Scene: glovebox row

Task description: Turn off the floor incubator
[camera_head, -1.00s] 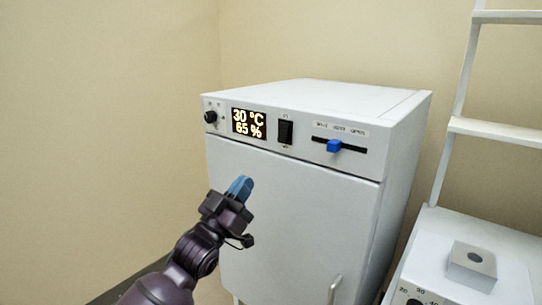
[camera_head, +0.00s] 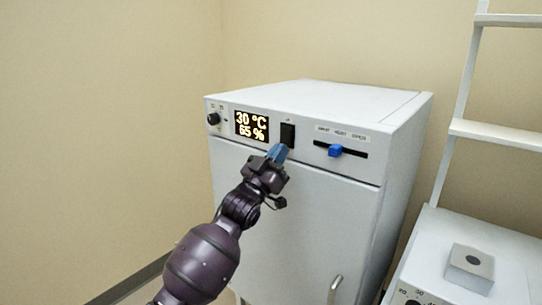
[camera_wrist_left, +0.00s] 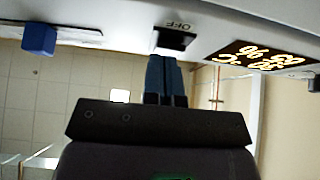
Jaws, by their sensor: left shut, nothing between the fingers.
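The white floor incubator (camera_head: 300,210) stands ahead of me. Its lit display (camera_head: 251,125) reads 30 °C and 65 %. A black rocker switch (camera_head: 288,133) sits right of the display; in the left wrist view the switch (camera_wrist_left: 175,40) has the word OFF beside it. My left gripper (camera_head: 278,152) is shut and empty, its blue fingertips just below the switch. In the left wrist view the fingertips (camera_wrist_left: 165,62) point at the switch, very close to it; I cannot tell whether they touch. My right gripper is not in view.
A black knob (camera_head: 213,119) is left of the display. A blue slider (camera_head: 335,151) is on a slot right of the switch. The door handle (camera_head: 335,290) is low on the front. A white device (camera_head: 490,250) and a shelf ladder (camera_head: 458,120) stand at right.

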